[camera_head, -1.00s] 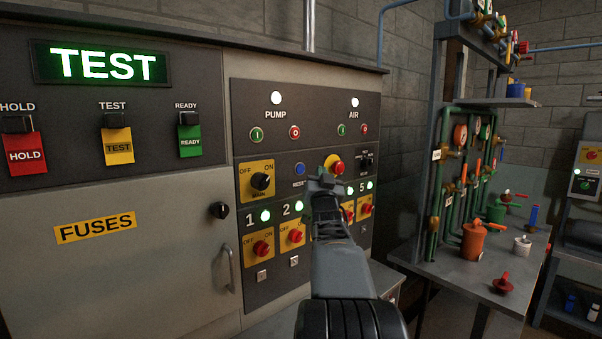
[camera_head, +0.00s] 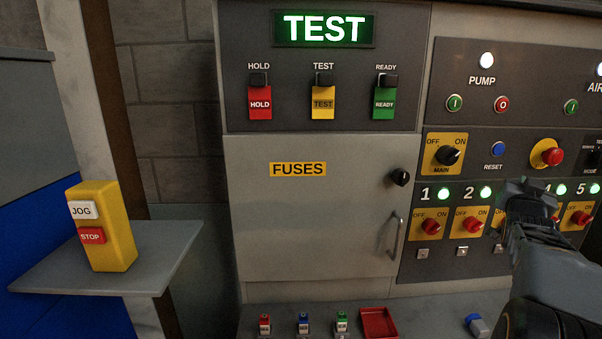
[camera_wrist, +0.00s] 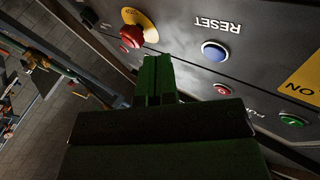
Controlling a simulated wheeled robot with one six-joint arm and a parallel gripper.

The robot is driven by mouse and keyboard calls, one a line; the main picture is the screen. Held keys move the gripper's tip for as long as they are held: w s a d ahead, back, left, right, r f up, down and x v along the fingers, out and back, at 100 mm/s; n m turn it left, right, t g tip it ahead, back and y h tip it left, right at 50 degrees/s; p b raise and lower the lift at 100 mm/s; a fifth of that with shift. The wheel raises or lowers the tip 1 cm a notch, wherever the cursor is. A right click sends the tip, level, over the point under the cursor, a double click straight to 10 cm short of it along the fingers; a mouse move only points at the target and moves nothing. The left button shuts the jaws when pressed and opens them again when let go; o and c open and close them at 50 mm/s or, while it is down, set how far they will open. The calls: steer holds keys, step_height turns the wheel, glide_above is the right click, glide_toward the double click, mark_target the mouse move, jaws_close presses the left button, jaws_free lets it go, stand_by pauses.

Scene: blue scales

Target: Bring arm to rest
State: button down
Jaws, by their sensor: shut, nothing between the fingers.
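My gripper (camera_head: 530,192) is at the right of the head view, in front of the lower row of numbered switches, and hides part of that row around switch 3. In the wrist view my gripper (camera_wrist: 158,80) is shut and empty, its fingers together near the panel face. A red mushroom button (camera_wrist: 132,36) on a yellow disc and a blue reset button (camera_wrist: 215,52) lie beyond the fingertips there. I cannot tell the exact gap between fingers and panel.
The control cabinet has a lit TEST display (camera_head: 324,28) and a closed FUSES door (camera_head: 310,215). A yellow JOG/STOP box (camera_head: 103,226) stands on a grey shelf (camera_head: 165,255) at left. A red tray (camera_head: 378,323) and small tagged items are on the ledge below.

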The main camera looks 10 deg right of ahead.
steer(key=a+f+n+g+y, duration=0.1)
steer(key=a+f+g+y, duration=0.35)
steer(key=f, duration=0.65)
steer(key=s+a+f+n+g+y+p, duration=0.1)
steer(key=s+a+f+y, duration=0.1)
steer(key=a+f, duration=0.3)
steer(key=s+a+f+n+g+y+p, duration=0.1)
steer(key=s+a+f+n+g+y, duration=0.15)
steer(key=a, duration=0.45)
steer(key=s+a+n+g+y+p, duration=0.1)
steer(key=s+a, duration=0.4)
steer(key=a, duration=0.7)
steer(key=s+a+n+g+y+p, duration=0.2)
steer(key=s+a+n+y+p, duration=0.2)
steer(key=a, duration=0.8)
steer(key=shift+s+f+n, duration=0.4)
steer(key=shift+s+n, duration=0.25)
steer(key=shift+s, duration=0.4)
